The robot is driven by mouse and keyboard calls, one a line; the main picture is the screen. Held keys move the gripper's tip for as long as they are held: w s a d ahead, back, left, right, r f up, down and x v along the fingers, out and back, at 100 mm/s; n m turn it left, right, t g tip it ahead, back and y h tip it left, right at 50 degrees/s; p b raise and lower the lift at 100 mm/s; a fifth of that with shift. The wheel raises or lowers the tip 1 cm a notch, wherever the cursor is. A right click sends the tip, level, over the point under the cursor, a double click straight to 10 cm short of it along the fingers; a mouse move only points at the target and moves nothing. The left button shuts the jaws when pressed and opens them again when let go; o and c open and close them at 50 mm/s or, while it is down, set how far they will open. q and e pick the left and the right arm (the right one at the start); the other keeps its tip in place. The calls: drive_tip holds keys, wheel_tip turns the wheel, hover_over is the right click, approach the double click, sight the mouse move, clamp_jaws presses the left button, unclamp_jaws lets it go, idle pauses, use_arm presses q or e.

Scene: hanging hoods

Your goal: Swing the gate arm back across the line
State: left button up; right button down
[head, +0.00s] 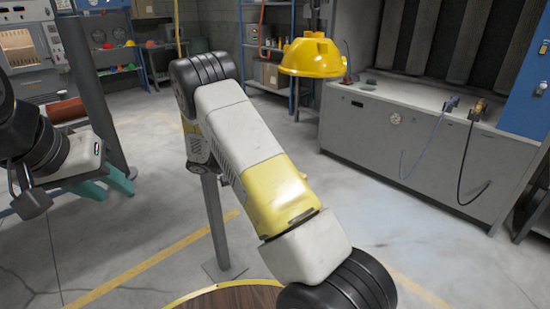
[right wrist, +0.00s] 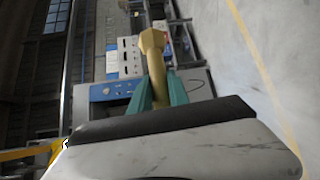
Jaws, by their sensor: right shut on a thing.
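In the right wrist view, my right gripper (right wrist: 159,92) has its teal fingers shut around a dull gold bar with a faceted end (right wrist: 152,42). I cannot tell how this bar joins the gate arm. My right gripper does not show in the head view, where my right arm crosses the middle. My left gripper (head: 108,186) is at the left, its teal fingers apart with nothing seen between them. A grey upright post (head: 214,220) on a square floor plate stands behind my right arm, its top hidden. No gate arm shows clearly.
A yellow hard hat (head: 312,57) hangs at the upper middle. A grey cabinet (head: 375,135) with cables stands at the right. A slanting dark grey pole (head: 88,85) is behind my left gripper. Yellow lines (head: 150,264) cross the floor. A round wooden top (head: 235,300) shows at the bottom.

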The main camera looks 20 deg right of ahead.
drive_tip(key=shift+s+a, duration=0.1)
drive_tip(key=shift+a, duration=0.1)
drive_tip(key=c, duration=1.3)
unclamp_jaws()
drive_tip(key=shift+o, duration=0.2)
drive_tip(key=v, duration=0.7)
drive_tip(key=shift+a, duration=0.35)
